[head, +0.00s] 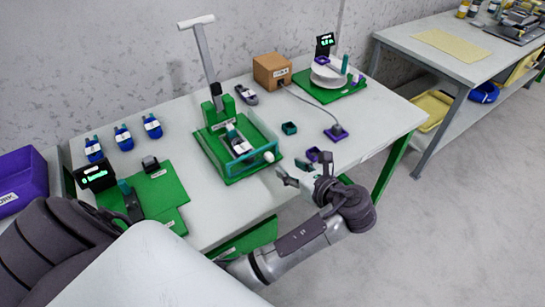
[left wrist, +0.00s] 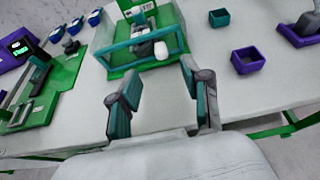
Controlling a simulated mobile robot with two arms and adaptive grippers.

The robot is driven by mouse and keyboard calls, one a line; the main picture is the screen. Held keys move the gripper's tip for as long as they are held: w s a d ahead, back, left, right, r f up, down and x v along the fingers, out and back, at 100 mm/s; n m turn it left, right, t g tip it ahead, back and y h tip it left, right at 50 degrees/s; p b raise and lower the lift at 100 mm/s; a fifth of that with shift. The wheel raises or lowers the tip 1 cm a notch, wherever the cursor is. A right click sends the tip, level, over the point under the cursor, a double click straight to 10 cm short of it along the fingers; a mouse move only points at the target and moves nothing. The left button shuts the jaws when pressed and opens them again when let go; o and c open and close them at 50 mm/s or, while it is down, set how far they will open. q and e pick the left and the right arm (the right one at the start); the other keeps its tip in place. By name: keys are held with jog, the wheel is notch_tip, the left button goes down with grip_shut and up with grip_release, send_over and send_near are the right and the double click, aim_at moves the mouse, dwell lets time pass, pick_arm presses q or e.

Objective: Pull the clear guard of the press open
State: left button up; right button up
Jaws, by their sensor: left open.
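The press (head: 228,135) has a green base, a tall lever with a white handle (head: 196,22) and a clear guard (head: 262,138) with green edges. The guard stands around a grey and white part (head: 238,143). My left gripper (head: 290,174) is open and empty, just right of the guard's front and apart from it. In the left wrist view, the bar's white end (left wrist: 161,50) shows just beyond the gap between my fingertips (left wrist: 160,76). My right gripper is not in view.
Small teal (head: 289,128) and purple (head: 313,154) bins lie right of the press. A purple cable block (head: 336,132), a cardboard box (head: 271,70) and a green station (head: 330,82) are farther back.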

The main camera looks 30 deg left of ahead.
aim_at(271, 157)
pick_arm(q)
jog(key=x, duration=1)
jog(key=shift+s+f, duration=0.1)
jog(key=shift+f, duration=0.05)
jog(key=shift+c, duration=0.3)
grip_shut()
